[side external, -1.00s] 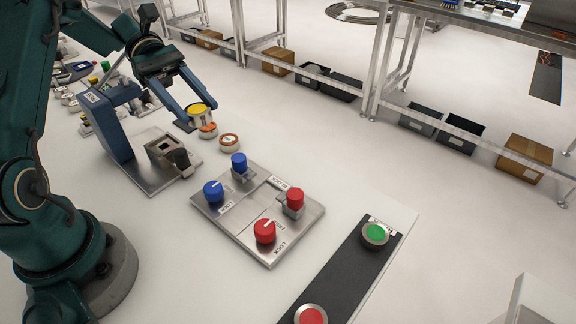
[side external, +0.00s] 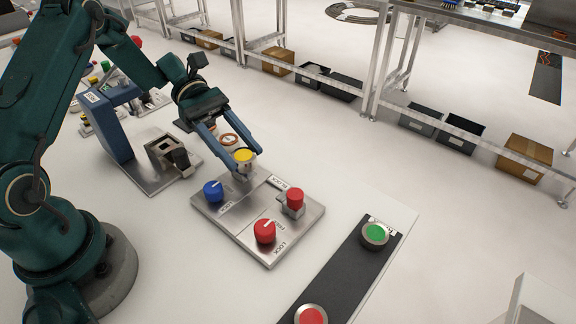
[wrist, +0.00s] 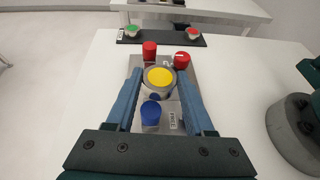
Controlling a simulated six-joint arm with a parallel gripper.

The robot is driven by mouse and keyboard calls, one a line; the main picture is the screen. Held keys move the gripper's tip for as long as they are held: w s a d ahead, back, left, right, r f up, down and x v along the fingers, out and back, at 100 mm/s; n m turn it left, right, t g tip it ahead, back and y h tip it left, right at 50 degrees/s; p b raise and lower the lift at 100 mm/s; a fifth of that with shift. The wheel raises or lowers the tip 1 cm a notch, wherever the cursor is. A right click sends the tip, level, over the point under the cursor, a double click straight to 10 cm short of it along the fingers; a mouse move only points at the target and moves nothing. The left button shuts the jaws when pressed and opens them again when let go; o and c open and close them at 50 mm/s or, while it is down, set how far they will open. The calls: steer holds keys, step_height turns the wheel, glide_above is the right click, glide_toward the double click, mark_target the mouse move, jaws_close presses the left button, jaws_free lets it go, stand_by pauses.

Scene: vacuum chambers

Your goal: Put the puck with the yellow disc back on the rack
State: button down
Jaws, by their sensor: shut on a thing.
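The puck with the yellow disc (side external: 243,156) is a pale round body with a yellow top. My gripper (side external: 230,156) is shut on it, with a blue finger on each side, and holds it over the far left part of the metal control plate. The wrist view shows the puck (wrist: 160,79) upright between the fingertips (wrist: 160,85). An orange-ringed puck (side external: 229,140) shows behind, between my fingers in the side view. I cannot clearly make out the rack; a dark flat piece (side external: 183,126) shows left of my gripper.
The control plate (side external: 258,221) carries a blue knob (side external: 213,191), a red knob (side external: 264,231) and a red button (side external: 295,198). A blue stand (side external: 117,133) with a dark block is at left. A black strip (side external: 350,268) has green and red buttons.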

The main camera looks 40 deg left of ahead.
mark_target(261, 191)
steer(key=d, duration=0.1)
steer(key=d+f, duration=0.1)
steer(key=w+d+f, duration=0.1)
steer(key=shift+d+f, duration=0.25)
steer(key=shift+d, duration=0.15)
steer(key=shift+f, duration=1.7)
steer(key=shift+f, duration=0.25)
steer(key=shift+c, duration=1.4)
jaws_free()
